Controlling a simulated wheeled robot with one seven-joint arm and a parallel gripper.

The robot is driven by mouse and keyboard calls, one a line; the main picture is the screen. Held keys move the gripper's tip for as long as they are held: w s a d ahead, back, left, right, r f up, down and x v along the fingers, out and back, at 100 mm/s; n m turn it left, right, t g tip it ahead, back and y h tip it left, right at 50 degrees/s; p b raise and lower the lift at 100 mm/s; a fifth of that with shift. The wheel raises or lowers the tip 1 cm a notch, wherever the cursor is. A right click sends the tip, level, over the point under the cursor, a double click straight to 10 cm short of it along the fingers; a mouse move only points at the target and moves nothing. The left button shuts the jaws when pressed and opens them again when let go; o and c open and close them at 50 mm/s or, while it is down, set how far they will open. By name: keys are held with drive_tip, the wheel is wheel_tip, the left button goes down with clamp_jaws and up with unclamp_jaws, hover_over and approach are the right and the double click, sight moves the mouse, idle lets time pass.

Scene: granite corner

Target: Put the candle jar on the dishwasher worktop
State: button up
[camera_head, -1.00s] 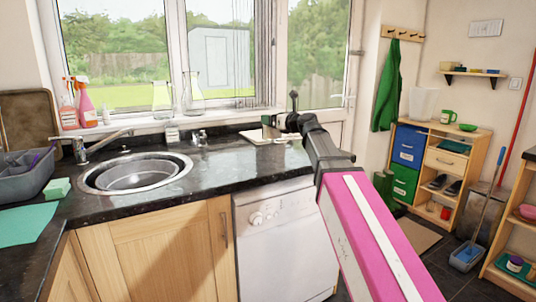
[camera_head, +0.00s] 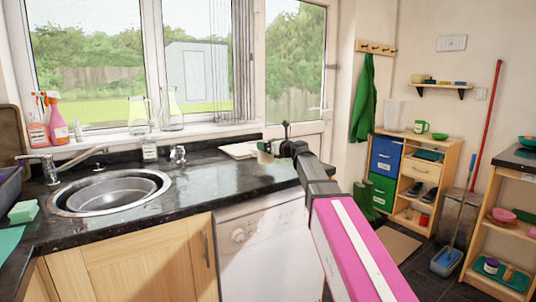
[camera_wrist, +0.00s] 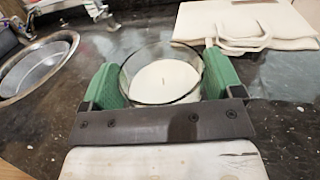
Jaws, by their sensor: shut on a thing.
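The candle jar (camera_wrist: 163,78) is a clear glass jar with white wax and a wick, seen from above in the wrist view. My gripper (camera_wrist: 163,85) is shut on it, with a green pad on each side of the glass. In the head view the jar (camera_head: 265,150) is small and partly hidden at the end of my arm, by my gripper (camera_head: 272,146). The dark speckled worktop (camera_head: 225,180) runs above the white dishwasher (camera_head: 262,250). The jar appears over this worktop; I cannot tell whether its base touches it.
The sink (camera_head: 110,192) and tap (camera_head: 62,162) are to the left. Glass vessels (camera_head: 170,112) stand on the sill.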

drive_tip(key=shift+f, duration=1.85)
drive_tip(key=o, duration=0.9)
drive_tip(key=shift+o, duration=0.2)
drive_tip(key=shift+s, duration=0.1)
drive_tip(key=v, duration=1.2)
